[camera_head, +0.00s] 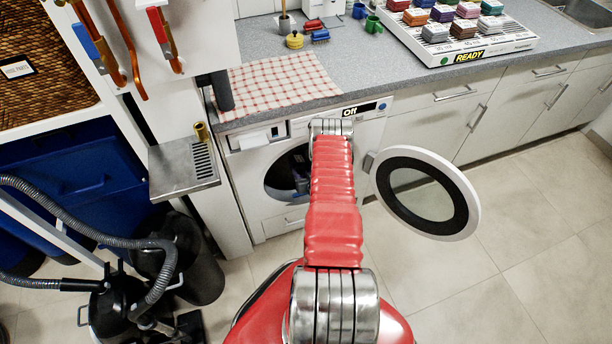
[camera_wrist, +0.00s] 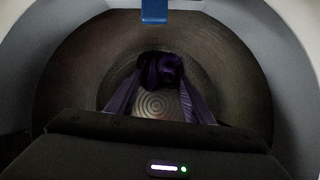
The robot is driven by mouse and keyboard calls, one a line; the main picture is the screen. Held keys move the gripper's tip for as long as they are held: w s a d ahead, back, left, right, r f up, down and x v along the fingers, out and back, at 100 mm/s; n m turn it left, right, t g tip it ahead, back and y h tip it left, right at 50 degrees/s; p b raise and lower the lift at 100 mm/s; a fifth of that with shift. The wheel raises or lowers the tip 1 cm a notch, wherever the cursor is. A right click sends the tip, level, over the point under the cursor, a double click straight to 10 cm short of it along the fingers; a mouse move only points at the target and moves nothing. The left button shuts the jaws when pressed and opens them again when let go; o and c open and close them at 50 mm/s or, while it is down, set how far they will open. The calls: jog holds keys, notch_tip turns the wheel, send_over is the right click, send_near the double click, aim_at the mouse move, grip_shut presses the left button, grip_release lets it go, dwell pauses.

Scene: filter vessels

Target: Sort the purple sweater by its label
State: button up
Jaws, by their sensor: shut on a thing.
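The purple sweater (camera_wrist: 160,70) is a dark bundle inside the drum (camera_wrist: 75,75) in the wrist view. My gripper (camera_wrist: 160,82) is shut on it, its two fingers reaching forward to the bundle. In the head view, my red arm reaches to the front-loading washer (camera_head: 248,190). My gripper is mostly hidden there behind the arm and in the washer's opening. No label on the sweater is readable.
A checked cloth (camera_head: 275,85) lies above the washer. A metal shelf (camera_head: 180,172) juts out at left, above a black vacuum (camera_head: 185,255). Floor at right is clear.

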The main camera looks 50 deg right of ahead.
aim_at(300, 168)
jog(key=shift+x, duration=2.45)
jog(key=shift+r, duration=0.2)
jog(key=o, duration=1.4)
jog(key=shift+c, duration=0.2)
jog(key=v, duration=1.3)
jog(key=shift+s, duration=0.25)
jog(key=shift+a, duration=0.2)
